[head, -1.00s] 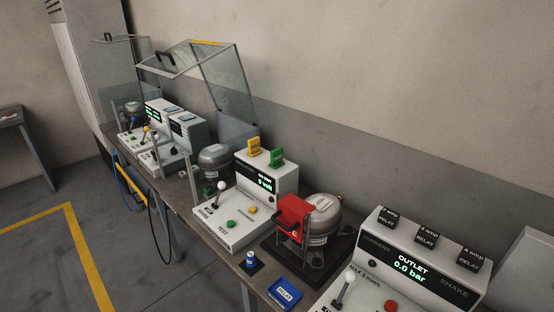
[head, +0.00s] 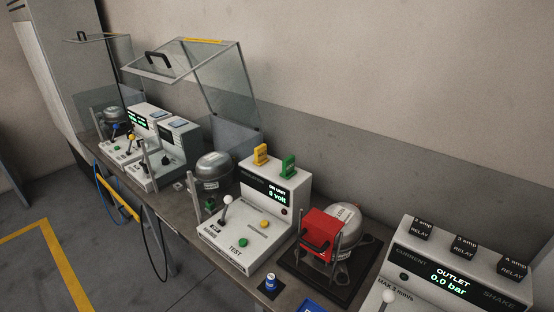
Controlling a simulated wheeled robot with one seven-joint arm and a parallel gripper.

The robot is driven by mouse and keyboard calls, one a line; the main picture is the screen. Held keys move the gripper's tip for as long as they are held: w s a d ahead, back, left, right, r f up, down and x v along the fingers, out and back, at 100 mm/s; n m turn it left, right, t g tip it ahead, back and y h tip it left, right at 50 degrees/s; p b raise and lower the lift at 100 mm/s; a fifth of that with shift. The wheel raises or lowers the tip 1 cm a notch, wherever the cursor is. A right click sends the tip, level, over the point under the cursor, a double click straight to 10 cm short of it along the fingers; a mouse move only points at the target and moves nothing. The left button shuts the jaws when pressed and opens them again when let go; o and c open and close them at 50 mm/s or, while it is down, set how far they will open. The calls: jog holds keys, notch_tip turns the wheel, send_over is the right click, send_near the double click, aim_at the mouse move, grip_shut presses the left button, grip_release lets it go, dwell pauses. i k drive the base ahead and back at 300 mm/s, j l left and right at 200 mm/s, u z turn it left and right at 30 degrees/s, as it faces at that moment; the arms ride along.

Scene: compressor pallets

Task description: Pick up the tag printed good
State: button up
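A yellow tag (head: 260,154) and a green tag (head: 288,166) stand upright on top of the white test box whose display reads 0 volt (head: 263,190). The yellow tag is on the left and the green tag on the right, with a small gap between them. Their print is too small to read, so I cannot tell which one says good. My gripper is not in view.
A compressor with a red cover (head: 320,231) sits on a black base right of the test box. An outlet box (head: 450,275) carries several relay blocks. A raised clear guard (head: 190,62) stands behind, left of the tags. A blue-topped button (head: 270,282) is at the bench front.

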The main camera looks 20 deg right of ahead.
aim_at(289, 164)
jog(key=i+j, duration=0.15)
jog(key=j, duration=0.2)
jog(key=i+j+z, duration=0.15)
jog(key=i+j, duration=0.2)
jog(key=j, duration=0.3)
jog(key=i+j+z, duration=0.15)
jog(key=j, duration=0.2)
jog(key=i+j, duration=0.15)
jog(key=j, duration=0.2)
jog(key=i+j+z, duration=0.15)
jog(key=j, duration=0.2)
jog(key=i+j, duration=0.1)
jog(key=j, duration=0.3)
jog(key=z, duration=0.05)
